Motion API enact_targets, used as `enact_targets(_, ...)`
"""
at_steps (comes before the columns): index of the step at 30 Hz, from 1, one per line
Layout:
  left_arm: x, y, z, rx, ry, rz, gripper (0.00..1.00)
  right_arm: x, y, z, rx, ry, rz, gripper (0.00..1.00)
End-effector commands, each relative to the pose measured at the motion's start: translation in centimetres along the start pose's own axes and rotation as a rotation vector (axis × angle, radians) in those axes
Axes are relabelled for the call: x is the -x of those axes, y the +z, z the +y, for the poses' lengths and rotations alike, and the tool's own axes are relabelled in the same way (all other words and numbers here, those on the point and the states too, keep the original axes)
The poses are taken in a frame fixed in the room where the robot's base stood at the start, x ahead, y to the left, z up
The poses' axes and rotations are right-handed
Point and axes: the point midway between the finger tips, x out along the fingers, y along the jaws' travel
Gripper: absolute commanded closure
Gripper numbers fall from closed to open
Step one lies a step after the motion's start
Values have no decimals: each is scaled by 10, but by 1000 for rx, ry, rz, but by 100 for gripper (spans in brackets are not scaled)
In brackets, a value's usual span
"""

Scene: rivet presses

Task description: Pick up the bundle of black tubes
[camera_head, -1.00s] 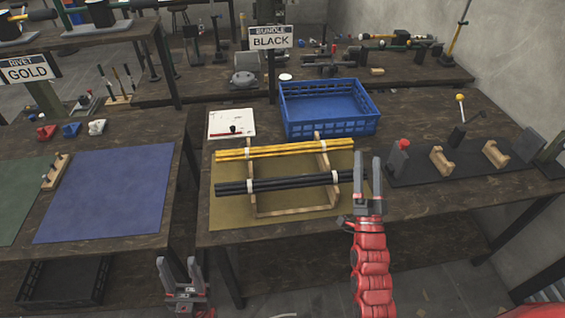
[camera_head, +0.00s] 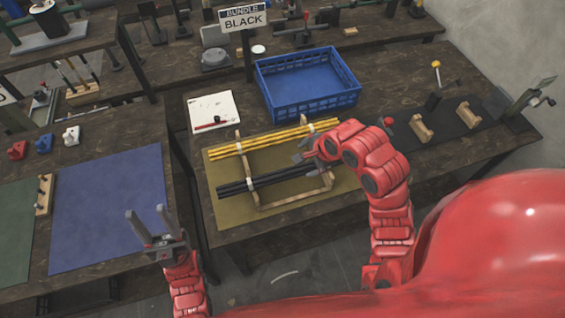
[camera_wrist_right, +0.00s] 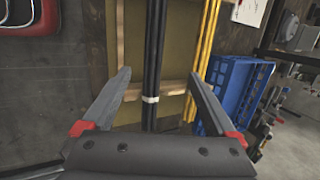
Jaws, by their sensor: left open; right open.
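The bundle of black tubes (camera_head: 272,177) lies across a wooden rack (camera_head: 284,202) on a yellow-brown mat, with pale bands around it. My right gripper (camera_head: 303,151) is open above the rack, near the right part of the bundle. In the right wrist view, the black bundle (camera_wrist_right: 153,48) runs between the open fingers (camera_wrist_right: 158,75), with a white band below the tips. I see no contact with the fingers. My left gripper (camera_head: 146,212) is open and empty, low in front of the blue mat.
A bundle of yellow tubes (camera_head: 262,142) lies parallel behind the black one on the same rack. A blue crate (camera_head: 310,107) stands behind it, beside a white board (camera_head: 212,108). A "BUNDLE BLACK" sign (camera_head: 243,17) stands behind. Wooden cradles (camera_head: 420,128) stand to the right.

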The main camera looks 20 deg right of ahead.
Motion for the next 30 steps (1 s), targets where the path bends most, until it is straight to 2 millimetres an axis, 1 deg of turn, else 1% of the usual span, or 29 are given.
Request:
enact_targets(2, 7, 1, 0, 0, 0, 0, 50, -10, 0, 5, -4, 14, 1, 8)
enact_targets(5, 21, 4, 1, 0, 0, -1, 50, -32, 0, 7, -5, 17, -1, 8)
enact_targets(6, 30, 5, 2, 0, 0, 0, 50, -44, 0, 7, -4, 13, -2, 8)
enact_targets(8, 39, 7, 2, 0, 0, -1, 50, -59, 1, 8, -3, 13, -2, 8)
enact_targets(12, 64, 11, 3, 0, 0, 0, 50, -94, 0, 8, -4, 11, -2, 8)
enact_targets(14, 73, 12, 4, 0, 0, -1, 50, -105, 0, 8, -3, 11, -1, 8)
enact_targets(16, 61, 10, 3, 0, 0, -1, 50, -105, 1, 4, -1, 13, 2, 8)
enact_targets(19, 59, 10, 3, 0, 0, 0, 50, -116, 1, 4, -3, 12, 1, 8)
enact_targets(23, 57, 10, 3, 0, 0, 0, 50, -121, 0, 4, -2, 12, 2, 8)
enact_targets(26, 50, 8, 2, 0, 0, 0, 50, -126, 3, 5, -1, 12, 2, 8)
enact_targets(30, 36, 6, 2, 0, 0, 0, 50, -144, 5, 10, -1, 15, 3, 8)
